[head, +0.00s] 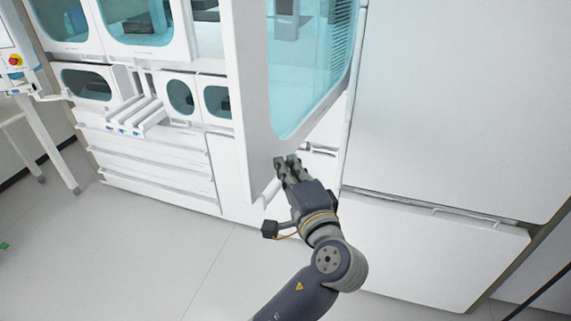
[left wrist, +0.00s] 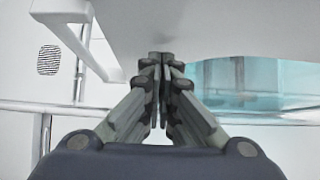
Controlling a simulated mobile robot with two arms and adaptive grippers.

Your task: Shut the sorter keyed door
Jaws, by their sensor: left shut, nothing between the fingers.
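The sorter keyed door (head: 255,110) is a tall white-framed panel with a teal window, standing open and swung out from the white machine. My left gripper (head: 286,166) is at the lower part of this door, its fingers together and empty. In the left wrist view the shut fingers (left wrist: 162,95) point at the white door panel (left wrist: 220,25), with the teal window to their right. The fingertips are at or very near the panel; I cannot tell if they touch. A white bar handle (left wrist: 75,40) shows left of the fingers. My right gripper is out of view.
The white machine (head: 150,180) with teal windows and drawers stands left of the door. A large white cabinet panel (head: 450,100) is on the right, with a lower drawer front (head: 430,250). A screen stand with a red button (head: 15,60) is far left. The grey floor (head: 150,260) in front is clear.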

